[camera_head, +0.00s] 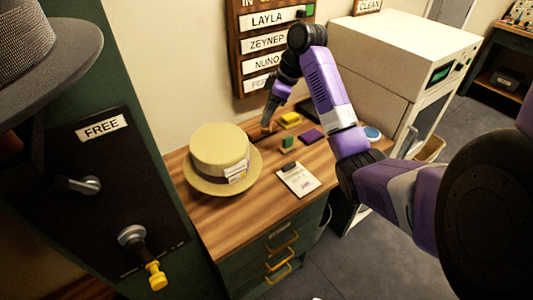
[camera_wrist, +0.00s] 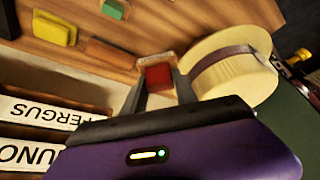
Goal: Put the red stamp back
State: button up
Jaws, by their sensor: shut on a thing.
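The red stamp (camera_wrist: 158,76) shows in the wrist view between the two fingers of my gripper (camera_wrist: 161,82), which is shut on it. It is low over the wooden desk top, close to the hat's brim. Whether its underside touches the desk cannot be told. In the head view my gripper (camera_head: 267,119) points down at the back of the desk, near the wall, and the red stamp is mostly hidden there.
A straw hat (camera_head: 218,152) stands left of my gripper. A yellow block (camera_head: 290,119), a green block (camera_head: 288,142), a purple block (camera_head: 311,136) and a clipboard (camera_head: 298,179) lie to the right. A name board (camera_head: 270,45) hangs behind. The desk's front (camera_head: 225,213) is clear.

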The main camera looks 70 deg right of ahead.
jog(key=shift+f+b, duration=0.4)
jog(key=shift+f, duration=6.9)
jog(key=shift+f, duration=0.15)
jog(key=o, duration=1.1)
jog(key=shift+c, duration=0.2)
jog(key=p+v, duration=0.1)
jog(key=v, duration=1.1)
jog(key=shift+s, duration=0.15)
jog(key=shift+d, duration=0.1)
